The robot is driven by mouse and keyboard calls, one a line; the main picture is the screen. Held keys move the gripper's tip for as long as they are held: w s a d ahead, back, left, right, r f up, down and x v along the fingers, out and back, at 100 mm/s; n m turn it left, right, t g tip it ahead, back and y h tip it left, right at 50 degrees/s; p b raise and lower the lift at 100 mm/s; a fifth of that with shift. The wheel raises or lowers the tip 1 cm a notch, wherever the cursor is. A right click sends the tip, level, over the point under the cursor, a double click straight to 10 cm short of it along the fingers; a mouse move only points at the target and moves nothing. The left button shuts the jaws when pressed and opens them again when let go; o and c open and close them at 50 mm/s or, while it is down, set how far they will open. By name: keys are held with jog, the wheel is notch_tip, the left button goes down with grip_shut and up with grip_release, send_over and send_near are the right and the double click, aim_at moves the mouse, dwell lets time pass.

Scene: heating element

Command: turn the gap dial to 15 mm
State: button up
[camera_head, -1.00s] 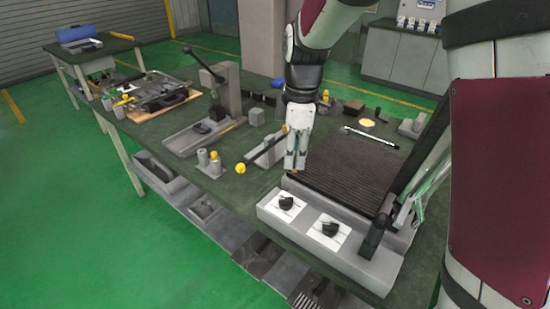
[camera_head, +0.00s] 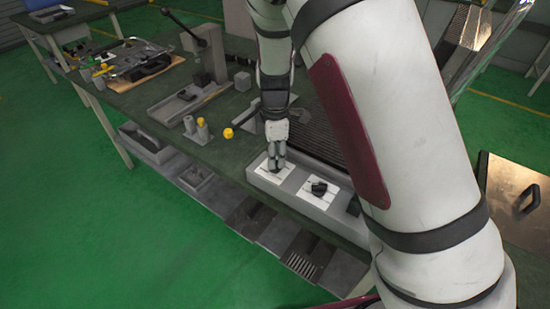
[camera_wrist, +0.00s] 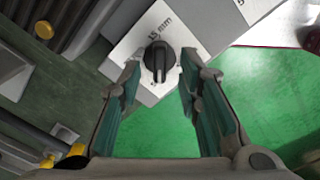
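The gap dial is a black knob (camera_wrist: 159,60) on a white plate (camera_wrist: 128,50) in the wrist view. Lettering on the plate beside the knob appears to read "15 mm". The knob's raised grip runs roughly up and down in that picture; I cannot tell which mark it points to. My gripper (camera_wrist: 160,72) is open, with one finger on each side of the knob and visible space between. In the head view my gripper (camera_head: 276,152) points down over the left plate (camera_head: 263,171) and mostly hides its knob.
A second black dial (camera_head: 319,187) on a white plate is just right on the same grey front panel (camera_head: 299,201). A dark ribbed surface (camera_head: 320,142) lies behind. A yellow knob (camera_head: 228,133) and small grey posts (camera_head: 202,127) stand to the left on the green bench.

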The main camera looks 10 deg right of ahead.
jog(key=shift+f, duration=1.05)
grip_shut()
